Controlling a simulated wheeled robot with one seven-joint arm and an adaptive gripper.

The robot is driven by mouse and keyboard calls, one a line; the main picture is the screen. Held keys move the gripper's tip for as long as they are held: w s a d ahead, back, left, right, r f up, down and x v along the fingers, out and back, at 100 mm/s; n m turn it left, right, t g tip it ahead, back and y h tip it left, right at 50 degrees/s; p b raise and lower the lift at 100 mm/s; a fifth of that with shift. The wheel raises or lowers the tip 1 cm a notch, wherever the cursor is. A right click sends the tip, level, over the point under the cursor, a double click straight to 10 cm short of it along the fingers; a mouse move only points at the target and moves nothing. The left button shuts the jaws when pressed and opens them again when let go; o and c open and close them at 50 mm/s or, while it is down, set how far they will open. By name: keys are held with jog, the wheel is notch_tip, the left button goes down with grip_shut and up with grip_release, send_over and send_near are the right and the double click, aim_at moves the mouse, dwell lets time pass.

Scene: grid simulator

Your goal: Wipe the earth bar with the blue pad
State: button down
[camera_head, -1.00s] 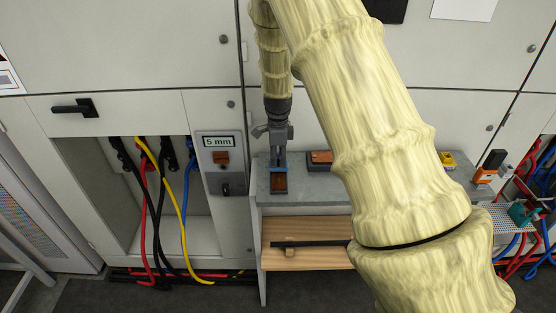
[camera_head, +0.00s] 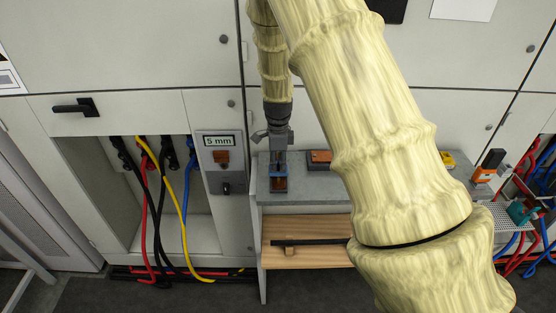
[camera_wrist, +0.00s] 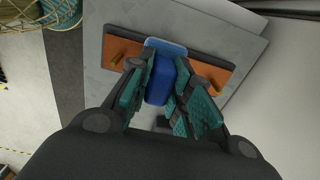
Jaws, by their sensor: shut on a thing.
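The earth bar, a flat copper-brown strip (camera_wrist: 212,72) with a brass stud near each end, lies on a grey plate in the wrist view. In the head view it shows as a small dark brown strip (camera_head: 279,184) on the grey bench top, partly hidden by my gripper (camera_head: 279,165). My gripper (camera_wrist: 160,95) is shut on the blue pad (camera_wrist: 158,80), with teal-lined fingers on both sides. The pad's lighter blue base shows at the middle of the bar, between the studs. Whether it presses on the bar is hard to tell.
The grey bench top (camera_head: 325,187) also carries a brown-topped block (camera_head: 319,158) right of the bar. An orange and black device (camera_head: 488,166) stands farther right. A cabinet with hanging cables (camera_head: 160,205) is at left. My arm hides part of the bench.

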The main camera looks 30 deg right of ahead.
jog(key=shift+f, duration=0.1)
jog(key=shift+w+d, duration=0.4)
jog(key=shift+w, duration=0.25)
jog(key=shift+w+d, duration=0.4)
jog(key=shift+w, duration=0.25)
jog(key=shift+s+a, duration=0.45)
jog(key=shift+s, duration=0.25)
jog(key=shift+s+a, duration=0.4)
jog(key=shift+s, duration=0.3)
jog(key=shift+w+d, duration=0.4)
jog(key=shift+w, duration=0.25)
jog(key=shift+w, duration=0.1)
jog(key=shift+w+d, duration=0.45)
jog(key=shift+w, duration=0.2)
notch_tip(320, 180, up, 9)
dwell(0.3)
